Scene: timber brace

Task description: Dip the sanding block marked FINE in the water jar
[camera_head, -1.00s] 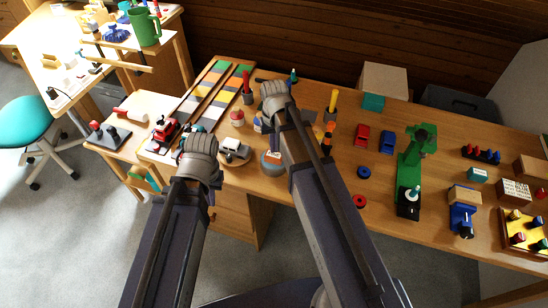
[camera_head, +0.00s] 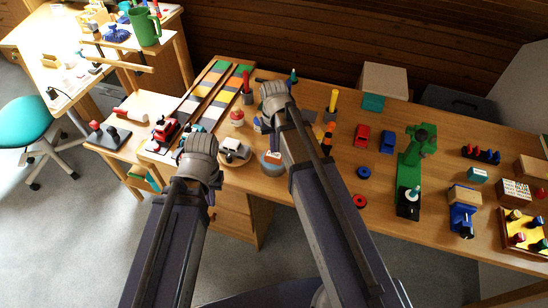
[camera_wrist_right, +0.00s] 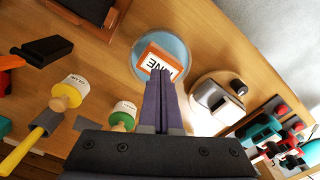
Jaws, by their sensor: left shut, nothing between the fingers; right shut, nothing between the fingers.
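The sanding block (camera_wrist_right: 158,60) is orange with a white label. In the right wrist view its letters are upside down, and I read "INE", partly behind my fingers. It sits within the round rim of the bluish water jar (camera_wrist_right: 181,50). In the head view the jar (camera_head: 270,169) is beside my right arm, partly hidden by it. My right gripper (camera_wrist_right: 164,76) is shut and empty, its fingertips in front of the block; I cannot tell if they touch it. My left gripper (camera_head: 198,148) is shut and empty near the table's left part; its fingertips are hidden.
Glue bottles (camera_wrist_right: 74,88) stand on the other side in the right wrist view.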

